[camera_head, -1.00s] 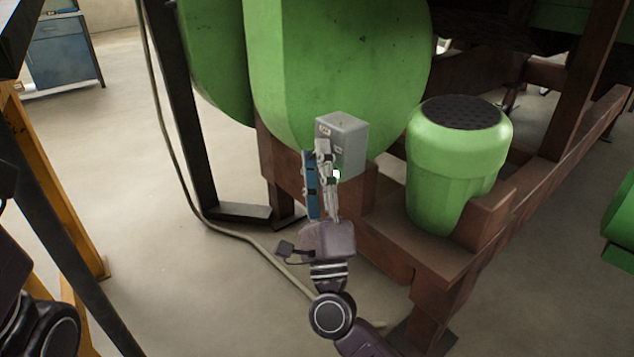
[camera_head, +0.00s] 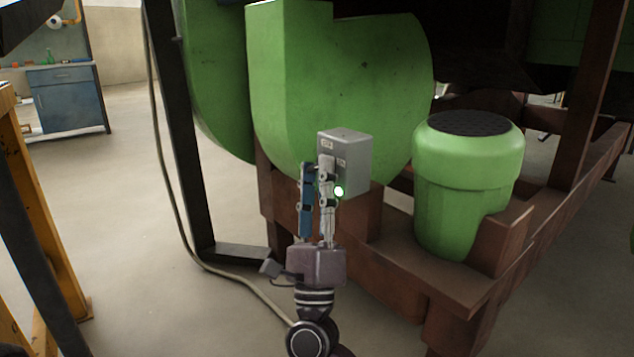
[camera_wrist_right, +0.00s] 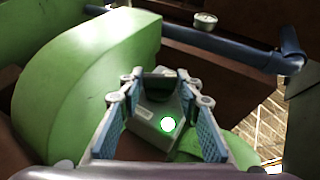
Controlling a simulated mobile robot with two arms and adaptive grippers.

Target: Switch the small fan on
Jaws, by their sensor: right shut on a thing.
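A grey switch box (camera_head: 355,160) with small labels on its front is mounted before the big green fan housing (camera_head: 340,85). A green lamp (camera_head: 339,191) glows low on the box; it also glows in the right wrist view (camera_wrist_right: 168,124). My right gripper (camera_head: 318,172) is up against the box's front, its blue-padded fingers (camera_wrist_right: 158,88) on either side of a dark part at the box. It is shut on the box; the exact part held is unclear. My left gripper is not in view.
A green motor (camera_head: 468,165) with a black grille top stands right of the box on a brown steel frame (camera_head: 400,265). A black post (camera_head: 180,130) and a hose (camera_head: 165,165) are on the left. Floor at the left is clear toward a blue cabinet (camera_head: 68,100).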

